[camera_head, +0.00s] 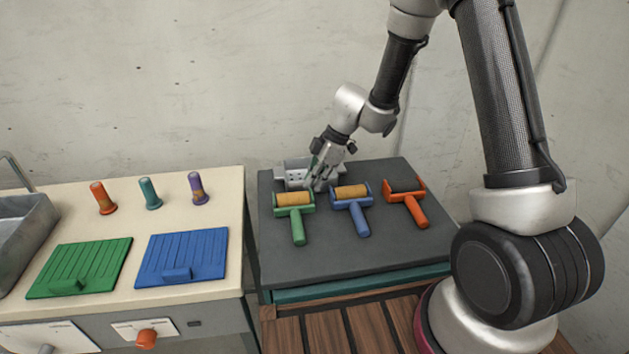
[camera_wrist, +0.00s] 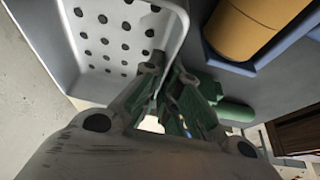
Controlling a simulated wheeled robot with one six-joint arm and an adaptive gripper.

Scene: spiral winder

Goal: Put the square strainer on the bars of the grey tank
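The square strainer (camera_head: 295,174) is a pale grey box with holes, at the back left of the dark table. In the wrist view the strainer (camera_wrist: 122,38) fills the upper left. My gripper (camera_head: 319,178) is at its right side. In the wrist view my gripper's fingertips (camera_wrist: 169,66) are close together, with the strainer's wall between them. Whether the strainer is off the table is hard to tell. The grey tank (camera_head: 24,232) is set in the cream counter at the far left, partly cut off by the frame. Its bars are not visible.
Green (camera_head: 296,215), blue (camera_head: 352,207) and orange (camera_head: 407,201) rollers lie in front of and right of my gripper. The counter holds three upright spools (camera_head: 151,193), a green board (camera_head: 80,267) and a blue board (camera_head: 183,256). A narrow gap separates counter and table.

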